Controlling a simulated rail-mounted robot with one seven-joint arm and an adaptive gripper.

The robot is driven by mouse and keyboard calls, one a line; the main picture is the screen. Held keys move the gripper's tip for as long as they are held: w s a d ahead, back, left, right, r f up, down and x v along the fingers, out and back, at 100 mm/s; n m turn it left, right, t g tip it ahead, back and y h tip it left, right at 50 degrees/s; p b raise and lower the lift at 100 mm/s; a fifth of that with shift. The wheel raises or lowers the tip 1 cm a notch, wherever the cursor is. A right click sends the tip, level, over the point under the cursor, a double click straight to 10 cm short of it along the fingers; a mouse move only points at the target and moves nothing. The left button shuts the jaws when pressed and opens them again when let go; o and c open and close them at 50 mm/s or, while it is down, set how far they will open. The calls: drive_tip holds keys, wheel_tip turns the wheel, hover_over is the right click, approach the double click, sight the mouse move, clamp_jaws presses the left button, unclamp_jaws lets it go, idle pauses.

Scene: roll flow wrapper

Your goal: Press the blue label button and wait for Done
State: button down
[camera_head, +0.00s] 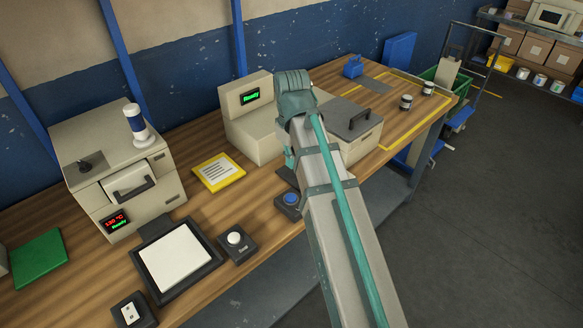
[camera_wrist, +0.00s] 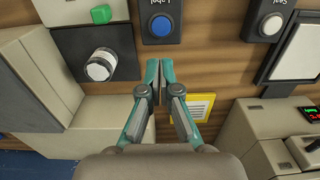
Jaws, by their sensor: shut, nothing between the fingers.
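The blue label button (camera_head: 291,199) sits on a dark box at the front edge of the wooden bench, left of my arm. In the wrist view, the blue button (camera_wrist: 161,25) is ahead of my fingertips, and its box carries the upside-down word "Label". My gripper (camera_wrist: 161,67) is shut and empty, its fingertips apart from the button in the picture; the height between them is hard to judge. In the head view my arm hides most of the gripper. The beige machine behind has a display (camera_head: 250,96) showing green "Ready".
A second dark box with a white Seal button (camera_head: 235,238) stands left of the blue one. A yellow-framed card (camera_head: 217,171), a black-framed white pad (camera_head: 175,258) and a beige heater unit (camera_head: 122,170) are also on the bench.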

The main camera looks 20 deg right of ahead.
sight(292, 198)
wheel_tip(292, 198, down, 13)
drive_tip(key=p, duration=0.3)
idle(0.4)
drive_tip(key=shift+f+b, duration=0.4)
drive_tip(key=shift+f, duration=0.3)
drive_tip(key=shift+s+f, duration=0.2)
drive_tip(key=shift+s, duration=0.1)
wheel_tip(292, 198, up, 5)
drive_tip(key=p, duration=0.4)
drive_tip(key=shift+r, duration=0.2)
drive_tip(key=shift+w+r+b, duration=0.15)
drive_tip(key=shift+w+b, duration=0.1)
drive_tip(key=shift+b, duration=0.25)
wheel_tip(292, 198, up, 9)
drive_tip(key=b, duration=0.2)
